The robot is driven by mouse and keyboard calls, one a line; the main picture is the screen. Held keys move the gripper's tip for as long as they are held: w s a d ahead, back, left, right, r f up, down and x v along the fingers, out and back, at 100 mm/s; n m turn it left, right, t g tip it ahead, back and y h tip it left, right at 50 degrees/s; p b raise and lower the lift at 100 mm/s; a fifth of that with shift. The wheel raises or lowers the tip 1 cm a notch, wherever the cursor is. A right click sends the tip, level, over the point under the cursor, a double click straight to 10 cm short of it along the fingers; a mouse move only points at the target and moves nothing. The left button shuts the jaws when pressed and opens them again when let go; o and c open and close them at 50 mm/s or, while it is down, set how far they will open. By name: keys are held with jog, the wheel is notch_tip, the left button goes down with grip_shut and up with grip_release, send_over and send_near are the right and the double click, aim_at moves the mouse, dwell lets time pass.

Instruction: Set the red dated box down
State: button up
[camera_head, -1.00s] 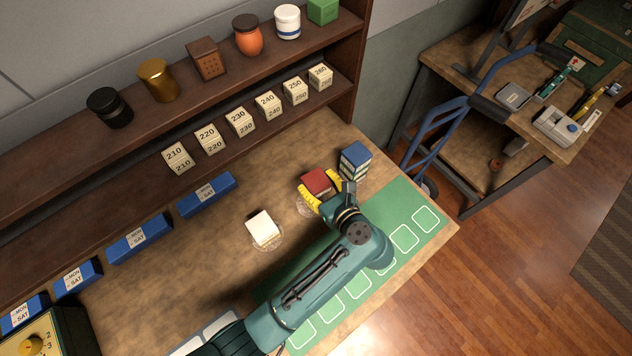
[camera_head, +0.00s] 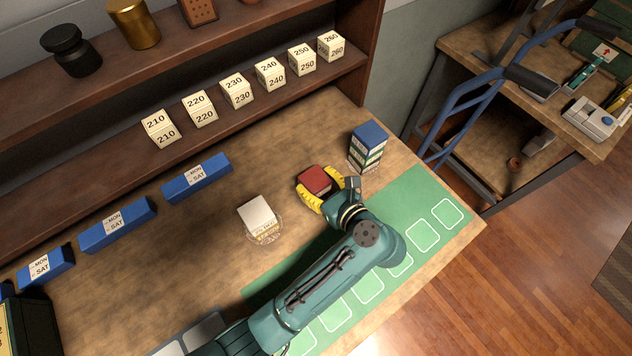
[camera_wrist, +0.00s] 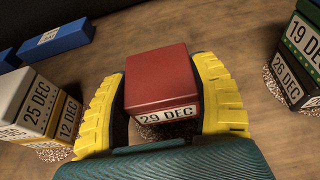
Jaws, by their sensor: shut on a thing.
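The red dated box (camera_head: 315,180) is between the yellow fingers of my gripper (camera_head: 320,188), over the wooden bench near its middle. In the wrist view the red box (camera_wrist: 160,78) has a label reading 29 DEC on its near side. My gripper (camera_wrist: 160,100) is shut on it, one finger pressed to each side. A speckled round patch shows just below the box's front edge. I cannot tell whether the box touches it or hangs slightly above.
A white-topped stack (camera_head: 257,214) stands left of my gripper, and a blue-topped stack (camera_head: 368,143) stands close on the right. A green mat (camera_head: 385,240) with white outlined squares lies along the front edge. Blue MON–SAT blocks (camera_head: 197,179) and a shelf with numbered blocks (camera_head: 237,91) are behind.

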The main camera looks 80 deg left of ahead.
jog(key=shift+f, duration=0.75)
dwell(0.3)
jog(key=o, duration=1.3)
jog(key=v, duration=1.2)
jog(key=shift+f, duration=0.1)
